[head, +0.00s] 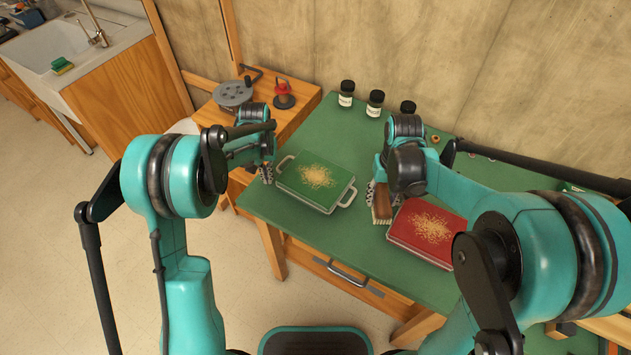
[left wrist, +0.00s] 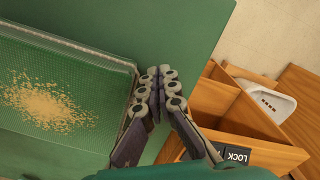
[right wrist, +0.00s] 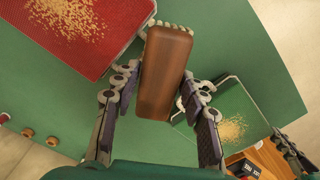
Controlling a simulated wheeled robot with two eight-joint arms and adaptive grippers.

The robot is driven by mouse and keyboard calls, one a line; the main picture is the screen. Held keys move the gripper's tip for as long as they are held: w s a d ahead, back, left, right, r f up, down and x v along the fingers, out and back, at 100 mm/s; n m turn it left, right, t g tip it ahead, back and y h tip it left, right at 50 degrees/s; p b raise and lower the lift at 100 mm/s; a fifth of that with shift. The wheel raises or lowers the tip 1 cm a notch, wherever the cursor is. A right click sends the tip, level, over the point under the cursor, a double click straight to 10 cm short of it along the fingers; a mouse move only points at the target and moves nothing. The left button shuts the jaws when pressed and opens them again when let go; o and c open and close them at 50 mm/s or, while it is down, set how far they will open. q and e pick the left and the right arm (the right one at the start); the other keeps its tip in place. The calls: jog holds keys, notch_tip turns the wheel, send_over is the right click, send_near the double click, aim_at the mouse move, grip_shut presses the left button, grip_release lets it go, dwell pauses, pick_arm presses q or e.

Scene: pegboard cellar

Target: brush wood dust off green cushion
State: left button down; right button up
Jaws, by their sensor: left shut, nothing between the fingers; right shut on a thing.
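The green cushion (head: 314,182) lies on the green table, with a patch of wood dust (head: 317,175) on its middle. It has pale handles at two ends. My left gripper (head: 267,174) is shut and empty beside its left end; in the left wrist view the fingertips (left wrist: 160,75) are together next to the cushion's edge (left wrist: 85,62). My right gripper (head: 385,183) is shut on a brush with a brown wooden back (right wrist: 165,70) and pale bristles, between the green cushion and a red cushion. The bristles (head: 381,218) point down; whether they touch the table I cannot tell.
The red cushion (head: 427,230), also dusted, lies right of the brush. Several dark jars (head: 375,103) stand at the table's back. A wooden cabinet (head: 225,120) with a grey reel (head: 234,93) adjoins at left. Green tabletop (head: 325,130) behind the green cushion is clear.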

pick_arm(q)
jog(key=shift+f+b, duration=0.65)
jog(key=shift+f, duration=0.25)
pick_arm(e)
jog(key=shift+f, duration=0.7)
jog(key=w+a+r, duration=0.7)
jog(key=w+a, duration=0.3)
jog(key=a, duration=0.1)
send_over(337, 182)
jog(key=shift+s+f, duration=0.1)
jog(key=shift+f, duration=3)
jog(key=shift+f, duration=0.95)
